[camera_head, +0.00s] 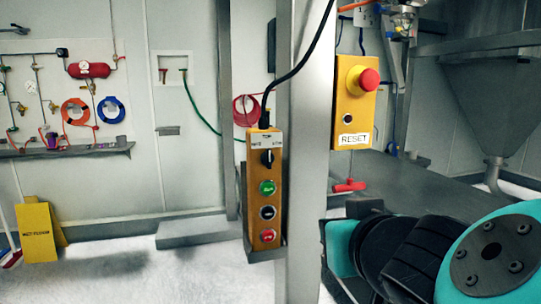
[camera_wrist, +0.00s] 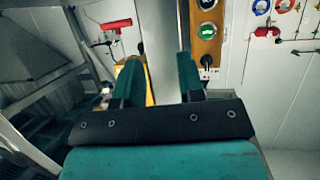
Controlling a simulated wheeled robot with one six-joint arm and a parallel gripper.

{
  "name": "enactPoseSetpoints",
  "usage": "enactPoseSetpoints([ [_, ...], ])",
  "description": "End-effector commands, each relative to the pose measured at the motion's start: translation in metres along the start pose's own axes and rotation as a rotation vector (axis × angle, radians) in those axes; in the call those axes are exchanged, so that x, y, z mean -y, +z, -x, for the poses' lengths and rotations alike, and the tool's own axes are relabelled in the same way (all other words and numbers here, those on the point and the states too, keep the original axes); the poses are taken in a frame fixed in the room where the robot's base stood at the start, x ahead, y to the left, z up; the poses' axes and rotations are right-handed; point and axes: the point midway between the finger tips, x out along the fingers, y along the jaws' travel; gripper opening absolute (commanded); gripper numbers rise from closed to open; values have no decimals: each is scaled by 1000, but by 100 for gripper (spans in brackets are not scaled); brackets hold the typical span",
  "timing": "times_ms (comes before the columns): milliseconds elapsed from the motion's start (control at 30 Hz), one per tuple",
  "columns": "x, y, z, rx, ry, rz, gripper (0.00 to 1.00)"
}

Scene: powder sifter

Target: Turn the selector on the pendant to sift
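The yellow pendant (camera_head: 249,190) hangs on the grey post in the head view. Its black selector knob (camera_head: 267,157) is at the top, between two small labels I cannot read; which way it points is unclear. Below it are a green button (camera_head: 267,188), a dark button (camera_head: 267,213) and a red button (camera_head: 267,236). In the wrist view, the picture is inverted; the pendant (camera_wrist: 212,45) shows at top right, with the dark selector (camera_wrist: 206,62) near its lower end. My gripper (camera_wrist: 159,72) is open and empty, its fingers apart, left of the selector in that view.
The grey post (camera_head: 305,190) stands between the pendant and my arm. A yellow reset box (camera_head: 346,130) with a red emergency button (camera_head: 369,80) is on its right. A black cable (camera_head: 300,67) rises from the pendant's top. A yellow floor sign (camera_head: 38,232) stands far left.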

Motion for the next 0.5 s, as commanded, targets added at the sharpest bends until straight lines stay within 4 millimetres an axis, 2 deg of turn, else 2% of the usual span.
enactPoseSetpoints([
  [33, 17, -14, 8, -100, -38, 10, 36],
  [100, 32, -34, 20, -221, -80, 11, 36],
  [200, 48, -52, 35, -332, -129, 11, 36],
  [333, 55, -63, 42, -387, -151, 12, 36],
  [500, 57, -73, 34, -391, -146, 16, 36],
])
